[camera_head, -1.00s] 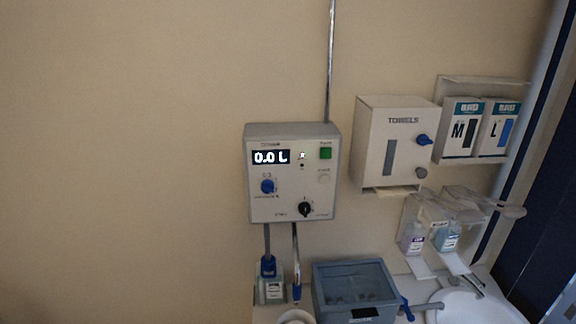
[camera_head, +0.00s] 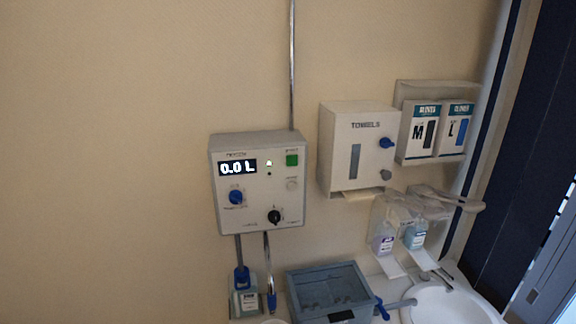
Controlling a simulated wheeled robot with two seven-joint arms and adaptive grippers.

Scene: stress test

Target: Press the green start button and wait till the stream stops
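A grey-white control box (camera_head: 258,190) hangs on the beige wall. Its green start button (camera_head: 292,160) is at the upper right of its front face. Its display (camera_head: 237,168) reads 0.0 L. A blue knob (camera_head: 236,197) and a black knob (camera_head: 274,216) sit lower on the face, and a pale round button (camera_head: 292,185) is below the green one. A grey pipe and a hose with a blue end (camera_head: 271,302) run down from the box. I see no stream from it. Neither of my grippers is in view.
A towel dispenser (camera_head: 340,165) and two glove boxes (camera_head: 437,130) hang to the right. Below are soap bottles (camera_head: 415,234), a grey-blue bin (camera_head: 325,272), a blue-capped canister (camera_head: 245,302) and a white basin (camera_head: 455,305). The wall at left is bare.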

